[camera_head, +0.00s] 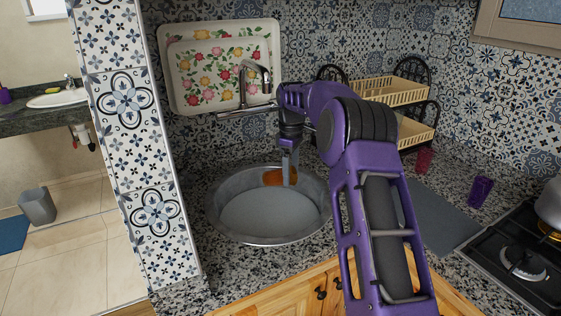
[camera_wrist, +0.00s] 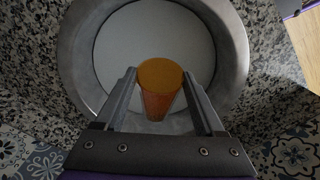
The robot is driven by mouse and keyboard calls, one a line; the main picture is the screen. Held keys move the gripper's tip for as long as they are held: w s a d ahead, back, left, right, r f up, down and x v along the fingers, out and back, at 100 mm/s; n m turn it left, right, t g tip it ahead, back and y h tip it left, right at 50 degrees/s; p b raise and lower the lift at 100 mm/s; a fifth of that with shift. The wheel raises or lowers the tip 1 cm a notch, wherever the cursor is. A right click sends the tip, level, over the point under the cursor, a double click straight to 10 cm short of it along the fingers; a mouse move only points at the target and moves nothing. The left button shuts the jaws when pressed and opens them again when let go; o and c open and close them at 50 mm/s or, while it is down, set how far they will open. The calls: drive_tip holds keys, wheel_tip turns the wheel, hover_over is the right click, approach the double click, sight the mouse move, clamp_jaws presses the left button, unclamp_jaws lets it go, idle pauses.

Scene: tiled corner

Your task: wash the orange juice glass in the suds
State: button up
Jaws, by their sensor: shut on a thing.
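The orange juice glass (camera_head: 273,177) is at the back of the round metal sink (camera_head: 228,186). In the wrist view the orange glass (camera_wrist: 160,88) is between the two fingers of my gripper (camera_wrist: 159,76), which is shut on it. In the head view my gripper (camera_head: 289,172) points down into the sink and partly hides the glass. The suds (camera_head: 268,215) fill the sink bottom as a smooth pale grey-white surface, also in the wrist view (camera_wrist: 150,40). I cannot tell whether the glass touches them.
A tap (camera_head: 256,82) stands behind the sink, in front of flowered trays (camera_head: 175,65). To the right are a two-tier rack (camera_head: 400,92), a red cup (camera_head: 424,160), a purple cup (camera_head: 480,191), a grey mat (camera_head: 440,220) and a stove (camera_head: 515,280). A tiled wall (camera_head: 130,130) bounds the left.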

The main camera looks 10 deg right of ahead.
drive_tip(key=shift+w+a, duration=0.15)
drive_tip(key=shift+w, duration=0.3)
drive_tip(key=shift+f+b, duration=0.8)
drive_tip(key=shift+f, duration=8.35)
drive_tip(key=shift+w+d, duration=0.15)
drive_tip(key=shift+d, duration=0.45)
drive_tip(key=shift+a, duration=0.1)
